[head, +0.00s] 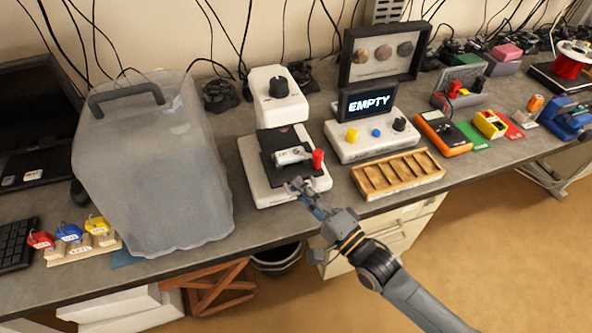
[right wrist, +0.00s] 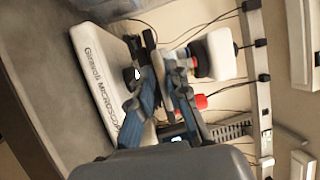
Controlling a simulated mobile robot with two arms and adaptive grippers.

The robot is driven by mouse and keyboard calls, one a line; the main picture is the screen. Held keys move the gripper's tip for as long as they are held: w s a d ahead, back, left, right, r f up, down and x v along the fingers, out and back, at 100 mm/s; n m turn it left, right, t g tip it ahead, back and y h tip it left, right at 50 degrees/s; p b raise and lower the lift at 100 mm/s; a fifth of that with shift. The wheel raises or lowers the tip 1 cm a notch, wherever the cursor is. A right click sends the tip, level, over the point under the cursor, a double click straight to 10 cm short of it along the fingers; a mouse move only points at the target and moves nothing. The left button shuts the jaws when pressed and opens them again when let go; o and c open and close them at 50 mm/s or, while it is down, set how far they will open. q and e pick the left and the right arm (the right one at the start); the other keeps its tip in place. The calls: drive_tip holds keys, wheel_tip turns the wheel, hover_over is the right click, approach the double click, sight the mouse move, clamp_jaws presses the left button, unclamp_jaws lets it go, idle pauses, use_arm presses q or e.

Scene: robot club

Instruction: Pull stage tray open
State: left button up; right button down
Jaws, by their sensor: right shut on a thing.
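The white microscope (head: 272,95) stands on the bench at the middle. Its dark stage tray (head: 270,143) sits over the white base (head: 255,181). In the right wrist view the blue-grey fingers (right wrist: 158,80) close beside the lettered microscope base (right wrist: 98,78). The exact grip point is partly hidden by the fingers. My left gripper is not in view.
A large translucent bin (head: 150,165) stands left of the microscope. To the right are a console reading EMPTY (head: 370,135) and a wooden slotted tray (head: 398,174). The bench's front edge lies just below the gripper, with open floor in front.

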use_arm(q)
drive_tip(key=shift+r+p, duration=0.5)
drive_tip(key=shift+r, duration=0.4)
use_arm(e)
drive_tip(key=s+d+r, duration=0.1)
drive_tip(key=s+d, duration=0.1)
drive_tip(key=s, duration=0.3)
drive_tip(key=shift+s, duration=0.3)
drive_tip(key=c, duration=1.4)
unclamp_jaws()
drive_tip(key=shift+s, duration=0.1)
drive_tip(key=shift+c, duration=0.2)
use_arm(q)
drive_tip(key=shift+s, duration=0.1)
use_arm(e)
drive_tip(key=shift+f, duration=0.1)
drive_tip(key=shift+f, duration=0.15)
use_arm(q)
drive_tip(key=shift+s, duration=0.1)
use_arm(e)
drive_tip(key=shift+s, duration=0.1)
drive_tip(key=v, duration=1.2)
